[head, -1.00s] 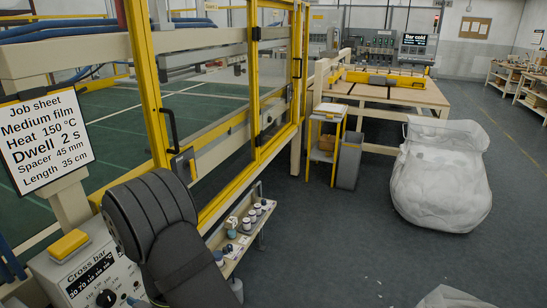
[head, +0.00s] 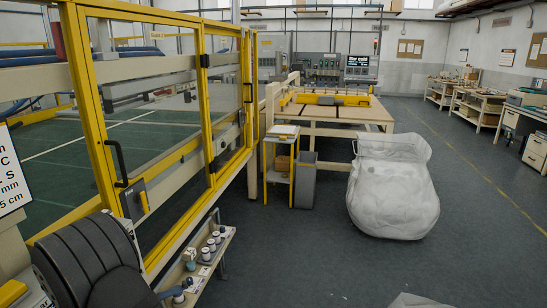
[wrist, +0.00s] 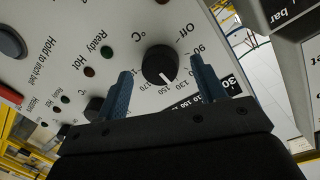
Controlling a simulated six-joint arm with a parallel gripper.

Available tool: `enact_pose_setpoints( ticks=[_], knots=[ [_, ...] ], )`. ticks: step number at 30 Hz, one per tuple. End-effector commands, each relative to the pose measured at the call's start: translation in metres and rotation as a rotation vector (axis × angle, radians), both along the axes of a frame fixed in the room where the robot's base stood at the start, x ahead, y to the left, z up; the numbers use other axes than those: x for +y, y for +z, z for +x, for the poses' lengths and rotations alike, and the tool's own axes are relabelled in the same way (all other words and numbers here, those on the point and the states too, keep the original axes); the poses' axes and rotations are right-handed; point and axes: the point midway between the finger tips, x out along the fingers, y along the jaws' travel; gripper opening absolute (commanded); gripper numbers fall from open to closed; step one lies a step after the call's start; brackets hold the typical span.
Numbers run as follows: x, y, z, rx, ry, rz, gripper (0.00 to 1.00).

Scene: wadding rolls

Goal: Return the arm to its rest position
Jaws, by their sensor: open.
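In the wrist view, my gripper (wrist: 160,68) is open, with its two blue fingers apart and nothing between them in its grasp. A black heat knob (wrist: 160,64) on the white control panel (wrist: 120,30) shows between and beyond the fingers, with gaps on both sides. The knob's white pointer is near the 140 and 150 marks. In the head view, my dark arm (head: 85,262) fills the lower left corner. I cannot make out the fingers clearly there.
A yellow-framed guard (head: 205,120) stands close beside my arm. A low shelf (head: 222,242) with small jars is just right of it. A white bag of wadding (head: 393,190) stands on the floor, with open floor around it. The job sheet (head: 8,175) is cut off at the left.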

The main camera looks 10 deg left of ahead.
Motion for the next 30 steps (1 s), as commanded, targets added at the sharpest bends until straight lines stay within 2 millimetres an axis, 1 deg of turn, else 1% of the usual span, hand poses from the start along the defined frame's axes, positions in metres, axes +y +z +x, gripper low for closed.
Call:
enact_pose_setpoints(
  ticks=[6, 23, 24, 27, 30],
  knots=[
    [-0.043, 0.005, -0.001, 0.002, -0.002, -0.002, 0.64],
    [-0.154, 0.018, -0.005, 0.003, -0.004, -0.003, 0.64],
    [-0.152, 0.018, -0.006, 0.000, -0.001, 0.000, 0.64],
    [-0.127, 0.016, -0.006, -0.002, 0.003, 0.003, 0.64],
    [-0.107, 0.013, -0.005, -0.002, 0.002, 0.002, 0.64]
  ],
)
